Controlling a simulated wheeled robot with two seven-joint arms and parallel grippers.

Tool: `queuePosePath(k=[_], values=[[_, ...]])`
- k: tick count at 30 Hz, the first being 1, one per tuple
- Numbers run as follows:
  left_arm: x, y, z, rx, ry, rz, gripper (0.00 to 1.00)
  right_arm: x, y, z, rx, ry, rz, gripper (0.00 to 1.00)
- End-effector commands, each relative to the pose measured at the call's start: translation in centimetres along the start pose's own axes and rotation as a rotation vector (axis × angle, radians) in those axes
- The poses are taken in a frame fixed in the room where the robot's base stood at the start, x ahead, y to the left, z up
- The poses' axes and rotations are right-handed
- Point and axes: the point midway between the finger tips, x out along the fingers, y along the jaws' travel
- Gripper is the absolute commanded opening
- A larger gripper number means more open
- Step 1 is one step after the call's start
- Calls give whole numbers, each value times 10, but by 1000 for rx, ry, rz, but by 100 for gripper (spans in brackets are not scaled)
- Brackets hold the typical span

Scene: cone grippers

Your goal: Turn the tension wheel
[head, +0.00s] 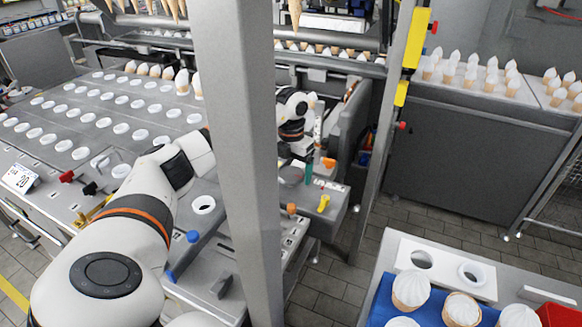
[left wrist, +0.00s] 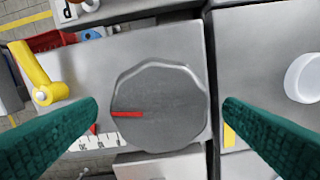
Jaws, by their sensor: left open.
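The tension wheel (left wrist: 165,85) is a dark grey, many-sided knob with a red line pointing left, seen nearly from above in the left wrist view. In the head view it is a small grey disc (head: 291,175) on a machine panel, just right of the grey post. My left gripper (left wrist: 160,108) is open. Its green fingers lie left and right of the wheel in the picture, with gaps showing on both sides. In the head view a green finger (head: 308,173) shows beside the wheel. How far the fingertips are above the panel I cannot tell. My right gripper is not in view.
A yellow handle (left wrist: 38,75) stands on the panel left of the wheel. A printed scale (left wrist: 95,140) is partly visible below it. A grey post (head: 240,140) hides part of my left arm. A table with a white holder (head: 440,250) and cones stands at lower right.

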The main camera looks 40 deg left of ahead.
Motion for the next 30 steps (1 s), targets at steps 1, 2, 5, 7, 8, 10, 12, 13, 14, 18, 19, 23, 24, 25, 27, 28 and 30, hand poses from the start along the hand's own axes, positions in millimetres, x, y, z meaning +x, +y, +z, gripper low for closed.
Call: queuePosePath(k=[1, 2, 5, 7, 8, 10, 12, 13, 14, 18, 19, 23, 24, 25, 27, 28, 30], values=[[3, 0, 0, 0, -1, 0, 91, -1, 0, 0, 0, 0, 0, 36], [4, 0, 0, 0, 0, 0, 91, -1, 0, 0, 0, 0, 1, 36], [6, 0, 0, 0, 0, -1, 91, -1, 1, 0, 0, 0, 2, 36], [6, 0, 0, 0, 0, -1, 91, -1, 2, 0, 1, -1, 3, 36], [6, 0, 0, 0, 0, -1, 91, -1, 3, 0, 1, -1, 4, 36], [6, 0, 0, 0, 0, -1, 91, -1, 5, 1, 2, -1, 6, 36], [6, 0, 0, 0, 0, -1, 83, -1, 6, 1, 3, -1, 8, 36], [6, 0, 0, 0, 0, -1, 78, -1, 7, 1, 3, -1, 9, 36], [6, 0, 0, 0, 0, -1, 73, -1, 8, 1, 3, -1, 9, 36], [6, 0, 0, 0, 0, -1, 50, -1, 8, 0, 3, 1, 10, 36], [6, 0, 0, 0, 0, -1, 46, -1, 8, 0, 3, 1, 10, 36], [5, 0, 0, -4, 0, -1, 46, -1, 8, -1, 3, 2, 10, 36], [5, 0, 0, -9, 0, -1, 46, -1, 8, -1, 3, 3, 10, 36], [5, 0, 0, -13, 0, -1, 46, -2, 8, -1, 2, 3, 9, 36], [5, 0, 0, -31, 0, -1, 46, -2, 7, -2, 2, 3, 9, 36], [5, 0, 0, -40, 0, -1, 46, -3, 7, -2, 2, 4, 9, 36], [4, 0, 0, -69, 0, -1, 46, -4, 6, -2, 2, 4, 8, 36]])
